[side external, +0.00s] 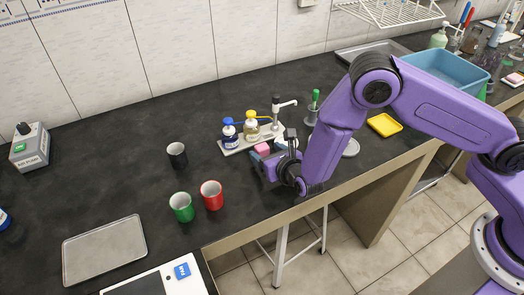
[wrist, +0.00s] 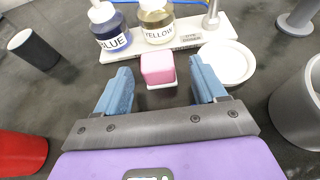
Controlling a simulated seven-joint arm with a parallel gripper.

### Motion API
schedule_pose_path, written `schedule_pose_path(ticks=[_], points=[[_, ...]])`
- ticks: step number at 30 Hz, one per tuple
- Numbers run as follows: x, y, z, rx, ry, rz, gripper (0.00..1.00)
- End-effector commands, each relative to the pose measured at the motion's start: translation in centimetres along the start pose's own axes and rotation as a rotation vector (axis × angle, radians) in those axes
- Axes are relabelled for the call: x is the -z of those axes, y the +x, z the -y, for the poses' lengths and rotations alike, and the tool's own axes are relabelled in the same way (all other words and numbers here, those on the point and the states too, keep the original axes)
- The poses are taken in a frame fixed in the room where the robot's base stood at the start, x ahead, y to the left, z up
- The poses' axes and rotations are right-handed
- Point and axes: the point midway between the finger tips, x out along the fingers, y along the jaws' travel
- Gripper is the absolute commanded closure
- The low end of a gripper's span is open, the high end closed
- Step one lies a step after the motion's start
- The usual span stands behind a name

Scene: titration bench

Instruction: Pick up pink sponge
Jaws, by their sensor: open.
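The pink sponge (wrist: 158,69) is a small pink block with a pale lower edge. In the wrist view it stands on the dark bench, in front of the white tray with the bottles. It lies ahead of and between the two blue fingers of my gripper (wrist: 160,92), which are wide apart, with a gap on each side. In the side view the sponge (side external: 262,149) shows beside my gripper (side external: 271,160), which is low over the bench and partly hidden by my arm.
A white tray (wrist: 117,55) holds the blue bottle (wrist: 110,30) and yellow bottle (wrist: 155,22) just behind the sponge. A white dish (wrist: 228,63) stands close on the right. Red (side external: 212,195), green (side external: 182,207) and black (side external: 177,156) cups stand on the left.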

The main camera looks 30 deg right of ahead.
Motion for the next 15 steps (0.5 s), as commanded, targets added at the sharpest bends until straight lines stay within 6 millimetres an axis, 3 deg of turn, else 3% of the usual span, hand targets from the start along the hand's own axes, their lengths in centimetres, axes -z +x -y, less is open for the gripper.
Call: schedule_pose_path(ticks=[6, 15], points=[[0.0, 2.5, -0.2, 0.000, 0.000, 0.000, 0.30], [0.0, 3.0, -0.2, -0.001, 0.000, 0.000, 0.30]])
